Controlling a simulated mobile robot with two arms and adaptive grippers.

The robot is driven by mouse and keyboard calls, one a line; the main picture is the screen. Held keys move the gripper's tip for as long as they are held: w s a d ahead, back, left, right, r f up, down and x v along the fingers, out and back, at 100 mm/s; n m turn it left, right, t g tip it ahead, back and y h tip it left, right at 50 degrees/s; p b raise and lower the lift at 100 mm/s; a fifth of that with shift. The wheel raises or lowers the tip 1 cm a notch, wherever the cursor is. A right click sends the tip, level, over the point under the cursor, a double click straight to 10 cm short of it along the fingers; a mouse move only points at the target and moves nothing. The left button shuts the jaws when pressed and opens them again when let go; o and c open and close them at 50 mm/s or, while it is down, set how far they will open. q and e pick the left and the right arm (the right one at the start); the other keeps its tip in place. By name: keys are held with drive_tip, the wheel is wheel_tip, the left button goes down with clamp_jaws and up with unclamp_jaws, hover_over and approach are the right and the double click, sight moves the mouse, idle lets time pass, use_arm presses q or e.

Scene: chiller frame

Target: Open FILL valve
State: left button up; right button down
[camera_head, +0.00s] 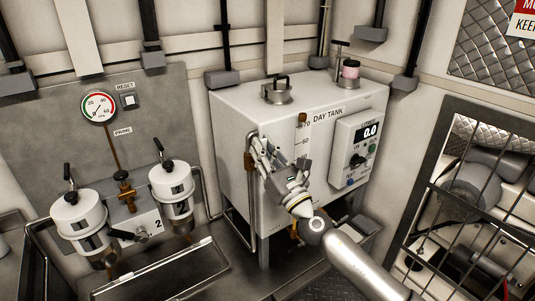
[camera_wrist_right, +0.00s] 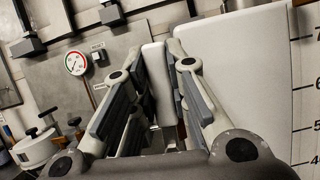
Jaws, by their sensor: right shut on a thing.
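The white day tank (camera_head: 231,119) stands in the middle of the head view, lettered DAY TANK. A pipe (camera_head: 251,203) runs up its left front edge to a brown fitting (camera_head: 249,146). My right gripper (camera_head: 264,153) is at this upper left front edge, beside the fitting, and covers what lies behind it. No FILL label is readable. In the right wrist view the gripper's fingers (camera_wrist_right: 161,72) flank a pale upright strip, with the tank face (camera_wrist_right: 235,75) to the right. The gripper is shut on a part at the pipe top, probably the FILL valve, mostly hidden. My left gripper is out of view.
A control box (camera_head: 356,150) reading 0.0 is on the tank's right front. A sight gauge (camera_head: 301,135) is close to my right wrist. Two filter canisters (camera_head: 80,218) (camera_head: 172,185) and a pressure gauge (camera_head: 98,107) are at left. A barred opening (camera_head: 470,220) is at right.

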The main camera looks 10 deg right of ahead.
drive_tip(key=shift+s+a+f+n+g+y, duration=0.1)
drive_tip(key=shift+a+n+g+y, duration=0.2)
drive_tip(key=shift+n, duration=0.35)
drive_tip(key=shift+s+a+f+n+y, duration=0.1)
drive_tip(key=shift+n+y, duration=0.3)
drive_tip(key=shift+n, duration=0.25)
drive_tip(key=c, duration=1.4)
unclamp_jaws()
drive_tip(key=shift+a, duration=0.1)
drive_tip(key=shift+a+r, duration=0.1)
drive_tip(key=shift+r, duration=0.05)
drive_tip(key=shift+s+d, duration=0.15)
drive_tip(key=shift+d, duration=0.05)
drive_tip(key=v, duration=1.1)
drive_tip(key=shift+s+f, duration=0.25)
drive_tip(key=shift+s, duration=0.05)
